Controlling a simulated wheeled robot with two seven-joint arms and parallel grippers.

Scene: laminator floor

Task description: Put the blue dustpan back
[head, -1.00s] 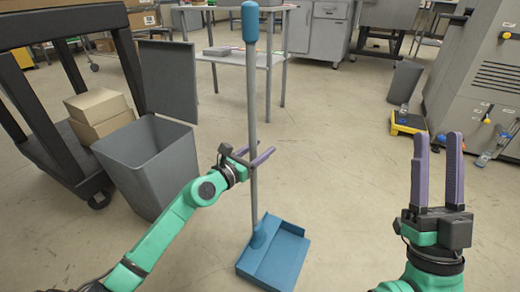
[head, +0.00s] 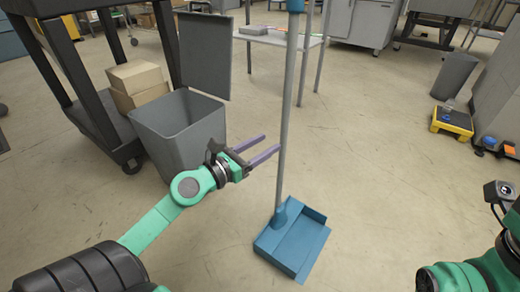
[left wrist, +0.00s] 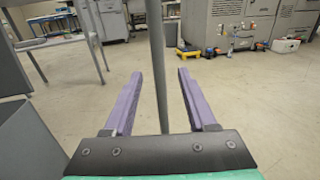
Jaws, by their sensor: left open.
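The blue dustpan stands on the floor, its pan (head: 306,243) flat and its long grey pole (head: 287,100) upright. The blue grip at the top is mostly cut off by the head view's upper edge. My left gripper (head: 271,143) is open and empty, with its purple fingertips just left of the pole, at about mid-height. In the left wrist view the pole (left wrist: 157,60) lines up with the gap between the fingers (left wrist: 158,75); it looks slightly beyond the tips. The pan is hidden there. My right arm shows at the right edge of the head view, but its fingers are out of view.
A grey open bin (head: 180,125) stands left behind my left gripper, beside a black cart (head: 120,150) with cardboard boxes (head: 137,80). A light table (head: 280,38) stands behind. A yellow-edged scale (head: 452,120) and a grey bin (head: 455,75) are at the right. Floor right of the dustpan is clear.

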